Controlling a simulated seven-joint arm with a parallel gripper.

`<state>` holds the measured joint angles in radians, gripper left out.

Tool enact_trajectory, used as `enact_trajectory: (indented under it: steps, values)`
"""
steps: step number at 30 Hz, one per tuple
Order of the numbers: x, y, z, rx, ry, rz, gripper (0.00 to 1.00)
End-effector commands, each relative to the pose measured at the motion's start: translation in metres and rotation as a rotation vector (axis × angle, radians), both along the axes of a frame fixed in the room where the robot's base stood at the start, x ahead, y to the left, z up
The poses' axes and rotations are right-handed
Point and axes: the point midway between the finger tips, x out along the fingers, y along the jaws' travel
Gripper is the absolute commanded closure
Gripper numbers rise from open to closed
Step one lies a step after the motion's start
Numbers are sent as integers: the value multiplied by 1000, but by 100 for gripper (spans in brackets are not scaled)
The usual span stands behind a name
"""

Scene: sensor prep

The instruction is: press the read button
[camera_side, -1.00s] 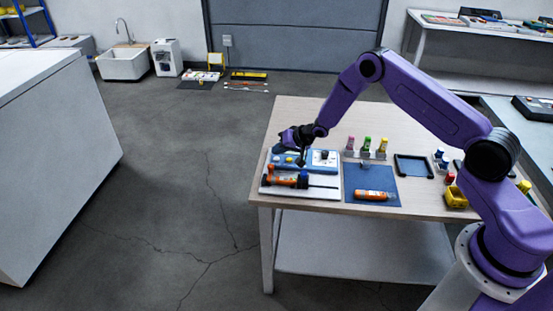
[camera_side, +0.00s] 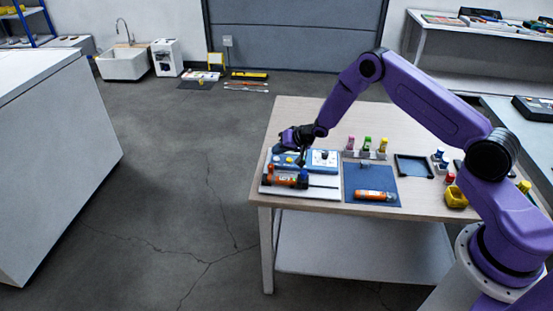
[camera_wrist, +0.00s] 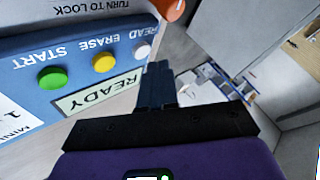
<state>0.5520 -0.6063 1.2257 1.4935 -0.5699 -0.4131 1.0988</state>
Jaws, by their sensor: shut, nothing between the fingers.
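The read button is a white round button (camera_wrist: 141,49) under the upside-down label READ on a blue panel (camera_wrist: 25,95) in the wrist view. A yellow ERASE button (camera_wrist: 104,62) and a green START button (camera_wrist: 52,77) sit beside it. A pale label reads READY (camera_wrist: 100,92). My gripper (camera_wrist: 158,66) is shut and empty, its tips just beside the white button in the picture; I cannot tell the height gap. In the side view, my gripper (camera_side: 302,162) points down at the blue device (camera_side: 284,167); the white button is not clear there.
An orange part (camera_wrist: 172,8) shows above the panel near TURN TO LOCK. In the side view an orange and black cylinder (camera_side: 284,180) lies in front of the device. A blue mat (camera_side: 360,178) with an orange bottle (camera_side: 375,196) and small bottles (camera_side: 367,144) are to the right.

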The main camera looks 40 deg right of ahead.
Motion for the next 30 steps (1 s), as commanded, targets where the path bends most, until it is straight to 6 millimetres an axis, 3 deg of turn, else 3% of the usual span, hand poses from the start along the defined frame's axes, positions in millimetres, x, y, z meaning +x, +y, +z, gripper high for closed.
enact_trajectory:
  steps: [30]
  values:
    - [0, 0, -12, 0, 0, 0, 100]
